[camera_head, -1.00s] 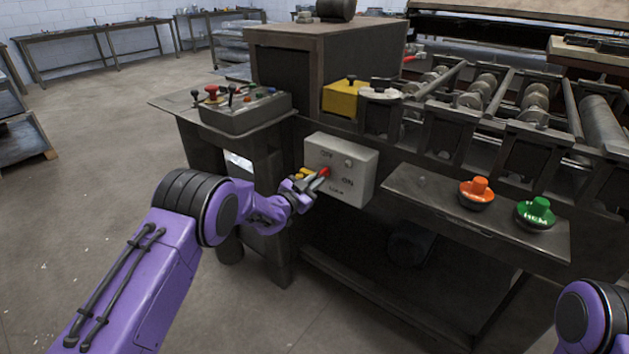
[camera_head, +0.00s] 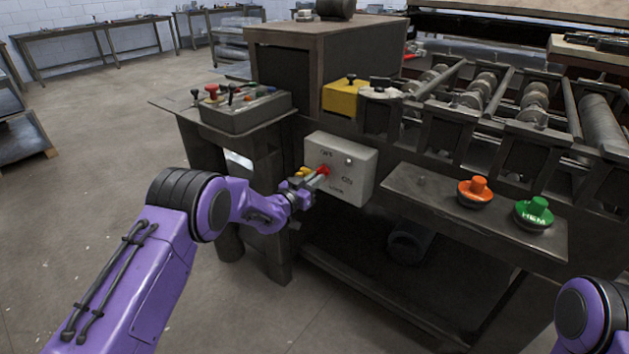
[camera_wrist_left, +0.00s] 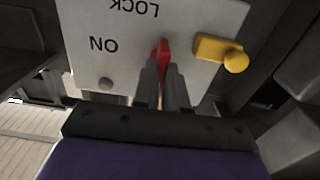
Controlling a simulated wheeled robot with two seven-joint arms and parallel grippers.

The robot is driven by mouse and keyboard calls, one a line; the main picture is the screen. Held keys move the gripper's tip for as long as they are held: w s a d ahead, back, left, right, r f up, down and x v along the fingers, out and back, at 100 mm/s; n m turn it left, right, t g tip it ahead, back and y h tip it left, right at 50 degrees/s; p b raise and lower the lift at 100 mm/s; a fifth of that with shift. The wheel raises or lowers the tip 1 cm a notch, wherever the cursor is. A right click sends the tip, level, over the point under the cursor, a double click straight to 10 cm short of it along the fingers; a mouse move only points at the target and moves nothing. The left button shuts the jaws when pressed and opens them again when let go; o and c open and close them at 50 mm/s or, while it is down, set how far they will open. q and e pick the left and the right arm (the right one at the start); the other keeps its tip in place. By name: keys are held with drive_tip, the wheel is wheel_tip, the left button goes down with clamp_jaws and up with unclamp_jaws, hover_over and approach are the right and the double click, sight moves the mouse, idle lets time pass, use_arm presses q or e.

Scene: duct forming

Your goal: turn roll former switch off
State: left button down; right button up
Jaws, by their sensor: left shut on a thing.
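The roll former switch box (camera_head: 352,170) is a grey panel on the machine's front, with OFF, ON and LOCK lettering. Its red switch handle (camera_head: 323,170) sits at the panel's left part, and it also shows in the left wrist view (camera_wrist_left: 164,50). My left gripper (camera_head: 313,180) is at the panel, its two fingers closed on the red handle; the fingers also show in the wrist view (camera_wrist_left: 164,80). The fingers hide part of the handle. A yellow knob (camera_wrist_left: 222,50) sits beside the handle. My right gripper is out of view; only part of my right arm shows.
A control box (camera_head: 245,110) with a red button and levers stands left of the machine. An orange button (camera_head: 476,190) and a green button (camera_head: 535,212) sit on the shelf to the right.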

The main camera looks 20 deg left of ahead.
use_arm(q)
drive_tip(key=c, duration=1.2)
unclamp_jaws()
drive_tip(key=shift+s+a, duration=0.1)
drive_tip(key=v, duration=1)
drive_tip(key=shift+s, duration=0.2)
drive_tip(key=shift+a, duration=0.1)
